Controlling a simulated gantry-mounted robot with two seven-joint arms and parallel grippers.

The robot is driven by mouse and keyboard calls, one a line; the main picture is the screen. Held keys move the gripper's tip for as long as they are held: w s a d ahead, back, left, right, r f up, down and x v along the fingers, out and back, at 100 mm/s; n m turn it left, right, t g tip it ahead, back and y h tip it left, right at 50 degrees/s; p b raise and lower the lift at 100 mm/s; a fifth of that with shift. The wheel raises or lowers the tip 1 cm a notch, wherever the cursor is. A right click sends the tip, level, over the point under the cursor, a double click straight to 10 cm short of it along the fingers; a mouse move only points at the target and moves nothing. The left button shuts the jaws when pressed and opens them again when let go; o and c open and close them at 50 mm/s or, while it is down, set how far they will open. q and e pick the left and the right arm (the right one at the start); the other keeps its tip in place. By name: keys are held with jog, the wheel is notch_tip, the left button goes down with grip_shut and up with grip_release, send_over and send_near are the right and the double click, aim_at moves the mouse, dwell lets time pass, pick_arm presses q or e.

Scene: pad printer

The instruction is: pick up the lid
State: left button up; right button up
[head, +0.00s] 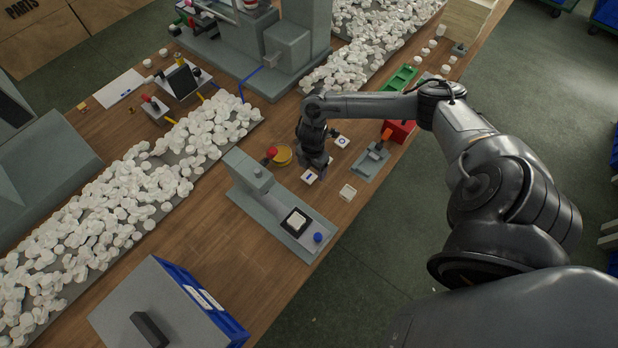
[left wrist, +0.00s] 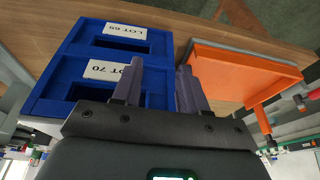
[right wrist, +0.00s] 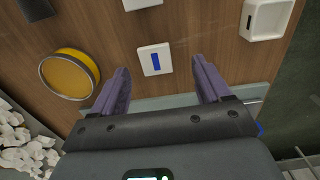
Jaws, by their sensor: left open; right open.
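A flat white square piece with a blue bar, which looks like a lid (right wrist: 155,60), lies on the wooden table; in the head view the lid (head: 309,177) is partly hidden by my right gripper (head: 316,163). In the right wrist view my right gripper (right wrist: 160,72) is open and empty, and the lid shows between and just beyond its fingertips. No contact shows. An open white box (right wrist: 267,18) lies to its right, also in the head view (head: 347,192). My left gripper (left wrist: 160,68) is open and empty near blue bins (left wrist: 78,55); it is not seen in the head view.
A yellow round dish (right wrist: 70,74) lies left of the lid. A grey fixture (head: 270,205) with a blue knob stands in front of it. Another white tile with a blue ring (head: 342,142) and a small grey stand (head: 370,163) are nearby. An orange tray (left wrist: 240,75) shows by the left gripper.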

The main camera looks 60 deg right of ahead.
aim_at(310, 175)
jog(key=f, duration=0.3)
jog(key=shift+w+d+f+b, duration=0.1)
jog(key=shift+w+f+b, duration=0.15)
jog(key=shift+w+b, duration=0.1)
jog(key=shift+f, duration=0.55)
jog(key=c, duration=1.1)
